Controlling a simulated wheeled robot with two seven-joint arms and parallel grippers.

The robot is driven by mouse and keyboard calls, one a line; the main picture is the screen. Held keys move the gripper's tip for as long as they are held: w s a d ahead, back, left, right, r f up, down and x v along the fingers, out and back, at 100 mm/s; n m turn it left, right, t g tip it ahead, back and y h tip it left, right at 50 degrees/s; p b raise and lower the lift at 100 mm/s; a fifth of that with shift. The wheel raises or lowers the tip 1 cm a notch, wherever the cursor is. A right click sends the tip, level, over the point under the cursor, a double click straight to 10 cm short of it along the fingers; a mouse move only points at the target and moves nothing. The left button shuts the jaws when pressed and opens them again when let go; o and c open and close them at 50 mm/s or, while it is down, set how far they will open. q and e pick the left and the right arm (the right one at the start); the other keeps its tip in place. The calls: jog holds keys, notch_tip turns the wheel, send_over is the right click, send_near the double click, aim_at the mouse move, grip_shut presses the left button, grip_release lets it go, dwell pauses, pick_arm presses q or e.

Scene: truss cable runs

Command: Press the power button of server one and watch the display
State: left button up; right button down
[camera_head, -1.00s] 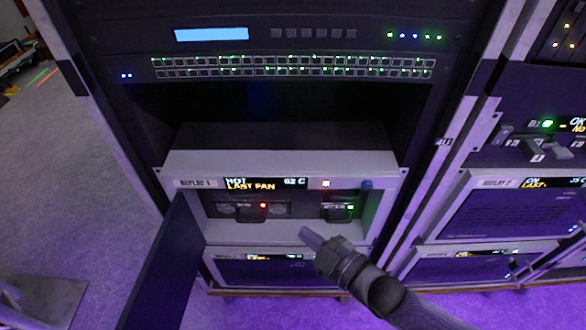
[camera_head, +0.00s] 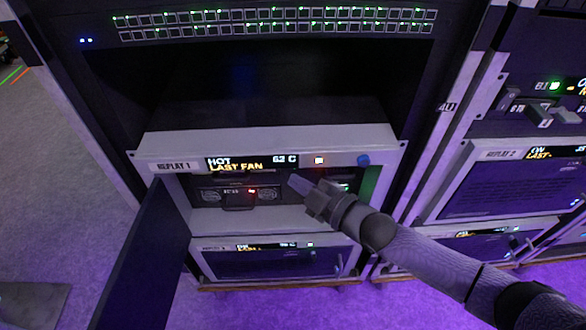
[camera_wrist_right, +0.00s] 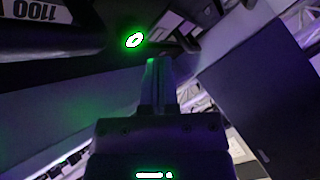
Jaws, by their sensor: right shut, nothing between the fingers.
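Server one, labelled REPLAY 1 (camera_head: 172,167), is a light grey unit in the rack with its front door open. Its display (camera_head: 252,163) reads HOT, LAST FAN and about 62 C. My right gripper (camera_head: 297,184) is shut and empty, in front of the open bay below the display, and hides part of the right module. In the wrist view its fingertips (camera_wrist_right: 154,66) are near a green-lit ring (camera_wrist_right: 134,40). My left gripper is out of view.
The open dark door (camera_head: 142,255) hangs at the left of the bay. A second grey unit (camera_head: 285,262) sits below. The neighbouring rack with REPLAY 2 (camera_head: 500,155) stands at the right. A red light (camera_head: 252,191) glows inside the bay.

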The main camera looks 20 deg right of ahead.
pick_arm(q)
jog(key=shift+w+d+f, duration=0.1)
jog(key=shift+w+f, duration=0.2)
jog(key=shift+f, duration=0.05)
pick_arm(e)
jog(key=shift+w+d, duration=0.15)
jog(key=shift+w, duration=0.3)
pick_arm(q)
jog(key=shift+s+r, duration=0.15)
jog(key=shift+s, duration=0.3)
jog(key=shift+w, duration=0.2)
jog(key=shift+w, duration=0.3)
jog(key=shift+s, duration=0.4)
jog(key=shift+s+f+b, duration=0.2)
jog(key=shift+b, duration=0.1)
pick_arm(e)
jog(key=shift+w+d, duration=0.1)
jog(key=shift+w, duration=0.3)
